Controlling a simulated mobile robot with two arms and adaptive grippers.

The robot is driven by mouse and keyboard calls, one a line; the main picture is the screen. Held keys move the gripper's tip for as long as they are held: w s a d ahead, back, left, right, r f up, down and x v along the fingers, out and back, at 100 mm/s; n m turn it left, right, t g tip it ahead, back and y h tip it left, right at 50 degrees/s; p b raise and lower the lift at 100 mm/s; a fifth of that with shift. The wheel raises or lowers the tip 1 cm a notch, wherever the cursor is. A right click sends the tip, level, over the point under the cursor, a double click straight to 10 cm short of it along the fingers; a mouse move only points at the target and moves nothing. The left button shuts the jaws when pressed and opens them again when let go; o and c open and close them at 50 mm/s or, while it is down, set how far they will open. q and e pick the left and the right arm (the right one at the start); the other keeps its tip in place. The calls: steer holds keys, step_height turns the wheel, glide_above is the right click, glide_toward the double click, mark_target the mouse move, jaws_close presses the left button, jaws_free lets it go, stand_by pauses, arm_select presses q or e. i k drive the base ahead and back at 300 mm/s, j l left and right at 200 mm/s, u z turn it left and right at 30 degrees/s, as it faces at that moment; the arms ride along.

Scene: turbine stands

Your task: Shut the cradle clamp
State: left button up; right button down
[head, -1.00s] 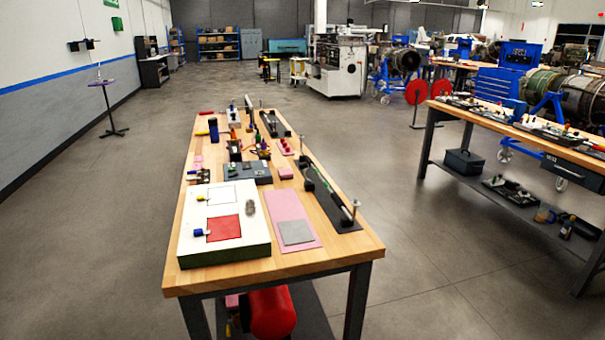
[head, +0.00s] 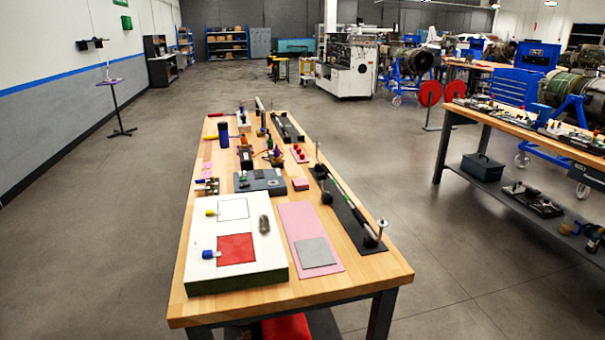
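A wooden bench (head: 330,278) stands ahead of me. Along its right side lies a long black base (head: 357,232) with a thin rod (head: 352,207) held lengthwise above it, between dark supports. A second black base (head: 287,128) lies at the back right of the bench. Neither of my grippers is in view.
A white box with a red square panel (head: 236,249) and a pink mat with a grey plate (head: 317,252) fill the bench's front. Several small tools stand behind them. Another bench (head: 530,128) is at the right. Open floor (head: 90,270) lies left.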

mark_target(323, 176)
steer(key=i+j, duration=0.2)
steer(key=i, duration=0.3)
steer(key=i+j+u, duration=0.1)
steer(key=i, duration=0.35)
steer(key=j, duration=0.1)
